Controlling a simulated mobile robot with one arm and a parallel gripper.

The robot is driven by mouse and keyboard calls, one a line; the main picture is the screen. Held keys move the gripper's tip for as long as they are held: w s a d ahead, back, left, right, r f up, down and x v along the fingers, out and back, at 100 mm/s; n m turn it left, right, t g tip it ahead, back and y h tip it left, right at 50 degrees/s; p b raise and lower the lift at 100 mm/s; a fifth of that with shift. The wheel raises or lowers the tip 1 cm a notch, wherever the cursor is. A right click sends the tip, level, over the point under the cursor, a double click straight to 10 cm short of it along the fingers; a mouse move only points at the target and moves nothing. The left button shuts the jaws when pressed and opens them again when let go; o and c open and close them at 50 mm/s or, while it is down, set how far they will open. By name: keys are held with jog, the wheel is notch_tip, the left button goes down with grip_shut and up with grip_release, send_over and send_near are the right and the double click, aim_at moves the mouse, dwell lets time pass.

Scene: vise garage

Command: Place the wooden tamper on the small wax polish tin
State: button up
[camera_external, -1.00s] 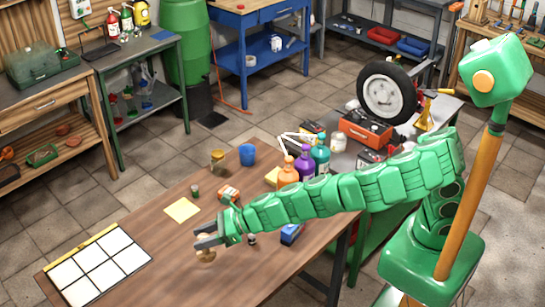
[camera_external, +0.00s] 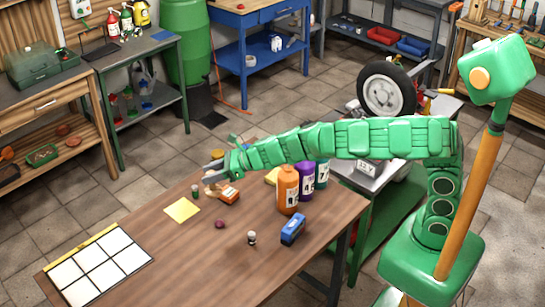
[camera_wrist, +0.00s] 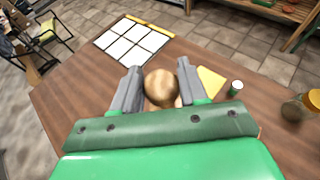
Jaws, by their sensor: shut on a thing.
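The wooden tamper (camera_wrist: 160,86) is between the fingers of my gripper (camera_wrist: 156,78) in the wrist view, its round brown top facing the camera. In the external view my gripper (camera_external: 208,171) is shut on the tamper (camera_external: 213,178), above the far left part of the table. A small green tin (camera_external: 195,191) stands upright on the table near the gripper. In the wrist view this tin (camera_wrist: 236,88) has a pale top and lies right of the fingers. It looks like the small wax polish tin, but I cannot read its label.
An amber jar (camera_wrist: 303,105) stands at right in the wrist view. An orange bottle (camera_external: 288,190), a blue box (camera_external: 292,229) and a yellow note (camera_external: 182,210) are also on the table.

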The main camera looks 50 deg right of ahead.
jog(key=w+d+m+h, duration=0.1)
jog(key=w+d, duration=0.2)
jog(key=d, duration=0.9)
jog(key=w+d+t, duration=0.1)
jog(key=w+d, duration=0.1)
jog(key=d, duration=1.1)
jog(key=w+d+m+h, duration=0.1)
jog(key=w+d, duration=0.2)
jog(key=d, duration=0.9)
jog(key=s+d+m+t+h, duration=0.1)
jog(key=s+d, duration=0.5)
jog(key=d, duration=0.5)
jog(key=s+d+f+m+h, duration=0.1)
jog(key=s+d, duration=0.4)
jog(key=d, duration=0.6)
jog(key=s+d+m+t+h, duration=0.1)
jog(key=s+d, duration=0.5)
jog(key=d, duration=0.6)
jog(key=w+d+f, duration=0.2)
jog(key=w+f, duration=0.4)
jog(key=f, duration=0.1)
jog(key=w+d+f, duration=0.3)
jog(key=w+f, duration=0.3)
jog(key=f, duration=0.1)
jog(key=shift+w+f, duration=0.3)
jog(key=shift+f, duration=0.05)
jog(key=shift+w+d+f+y, duration=0.1)
jog(key=shift+y, duration=0.3)
